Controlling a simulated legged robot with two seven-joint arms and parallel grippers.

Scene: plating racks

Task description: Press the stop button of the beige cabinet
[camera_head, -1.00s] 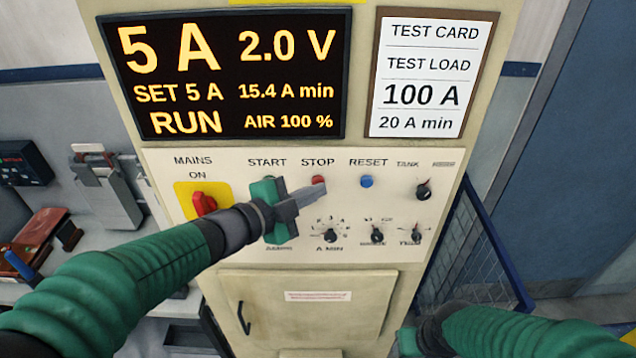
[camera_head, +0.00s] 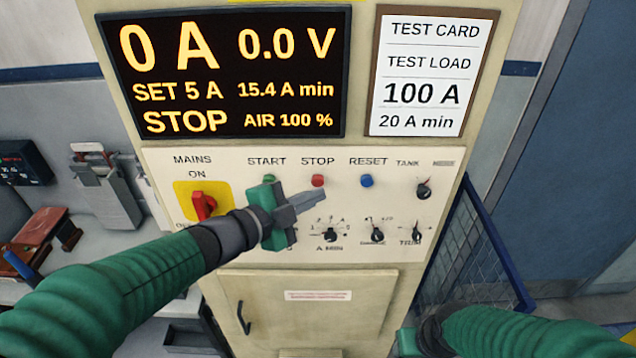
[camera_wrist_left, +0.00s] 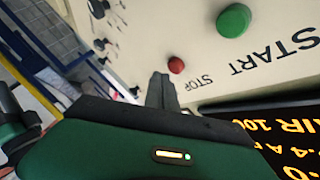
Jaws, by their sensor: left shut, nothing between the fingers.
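The beige cabinet (camera_head: 340,258) stands in front of me with a pale control panel. Its red stop button (camera_head: 318,180) sits under the STOP label, between the green start button (camera_head: 270,178) and the blue reset button (camera_head: 367,181). My left gripper (camera_head: 321,192) is shut and empty, its tips just below the stop button and apart from it. The left wrist view shows the stop button (camera_wrist_left: 176,65) clear of the fingertips (camera_wrist_left: 160,76). The display (camera_head: 230,75) reads 0 A, 0.0 V and STOP. My right arm shows at the lower right; its fingers are out of sight.
A red mains switch (camera_head: 203,206) on a yellow plate is left of my left gripper. Several black knobs line the panel, including the A MIN knob (camera_head: 330,234) below the gripper. A blue mesh cart (camera_head: 480,255) stands at the right, a grey bench at the left.

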